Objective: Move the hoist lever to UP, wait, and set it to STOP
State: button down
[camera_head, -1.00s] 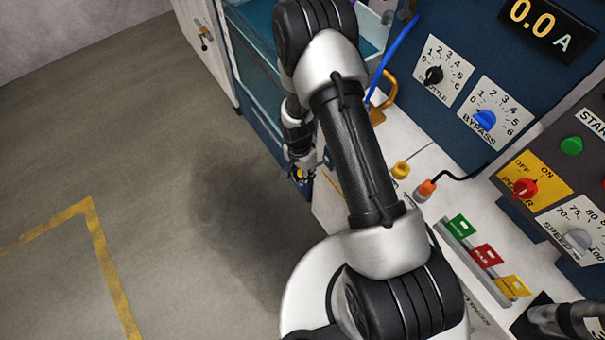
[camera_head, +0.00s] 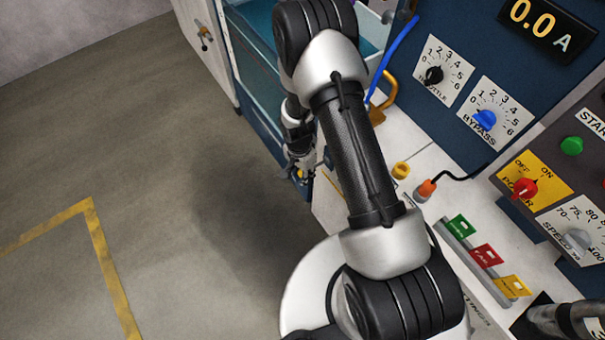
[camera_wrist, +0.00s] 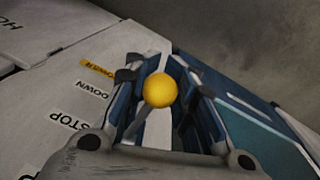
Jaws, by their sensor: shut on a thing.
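The hoist lever has a yellow ball knob (camera_wrist: 160,90) on a grey stem, seen in the wrist view. My gripper (camera_wrist: 158,76) has its dark fingers on either side of the knob and is shut on the lever. Left of it, a white panel carries the labels STOP (camera_wrist: 53,121) and DOWN (camera_wrist: 92,90). No UP label is visible. I cannot tell which position the lever is in. In the head view my gripper (camera_head: 301,172) is small at the bench's left edge, with the knob partly hidden.
A small yellow label (camera_wrist: 97,69) lies beyond DOWN. In the head view, the bench carries a yellow knob (camera_head: 401,170), an orange-tipped plug (camera_head: 426,188) and coloured tags (camera_head: 486,255). A control panel (camera_head: 450,120) stands at right. The floor (camera_head: 150,150) at left is open.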

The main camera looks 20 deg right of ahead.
jog(key=shift+w+a+r, duration=0.1)
jog(key=shift+w, duration=0.2)
jog(key=c, duration=1.7)
grip_release()
jog(key=o, duration=0.4)
jog(key=shift+s, duration=0.15)
jog(key=r, duration=1.2)
jog(key=shift+w+a, duration=0.2)
jog(key=shift+w, duration=0.1)
